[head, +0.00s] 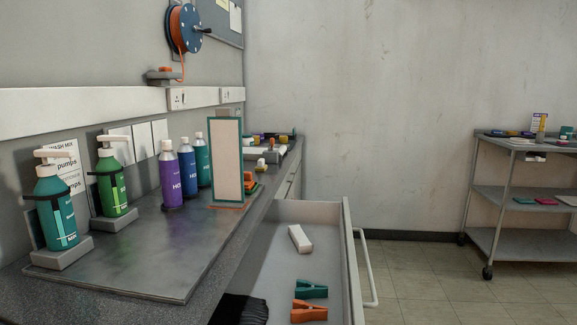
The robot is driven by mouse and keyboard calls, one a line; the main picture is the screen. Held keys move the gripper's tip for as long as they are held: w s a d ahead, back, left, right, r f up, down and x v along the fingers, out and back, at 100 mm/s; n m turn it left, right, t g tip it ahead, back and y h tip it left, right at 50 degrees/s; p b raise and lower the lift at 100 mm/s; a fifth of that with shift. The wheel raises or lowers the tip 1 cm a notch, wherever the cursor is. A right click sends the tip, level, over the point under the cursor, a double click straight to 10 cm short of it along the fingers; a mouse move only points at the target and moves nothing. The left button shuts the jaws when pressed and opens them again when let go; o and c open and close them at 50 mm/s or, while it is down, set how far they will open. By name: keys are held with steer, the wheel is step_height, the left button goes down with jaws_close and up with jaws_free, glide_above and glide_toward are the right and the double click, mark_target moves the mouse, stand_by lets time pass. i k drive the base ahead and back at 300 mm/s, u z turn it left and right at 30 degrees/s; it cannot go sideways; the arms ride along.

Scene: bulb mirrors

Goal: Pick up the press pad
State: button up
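No thing in view is labelled as the press pad, and I cannot tell for sure which one it is. A small white block (300,238) lies in the open drawer (345,262), towards its far end, and it may be the pad. A teal clamp (311,289) and an orange clamp (309,312) lie nearer in the same drawer. A cream panel with a teal frame (228,162) stands upright on the counter.
The drawer juts out from the counter (150,247), its handle (367,268) facing right. A dark ribbed thing (240,309) is cut off below. A shelved cart (497,193) stands right; floor between is clear.

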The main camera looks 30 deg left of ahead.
mark_target(261, 167)
steer(key=i, duration=3.45)
steer(key=u, duration=3)
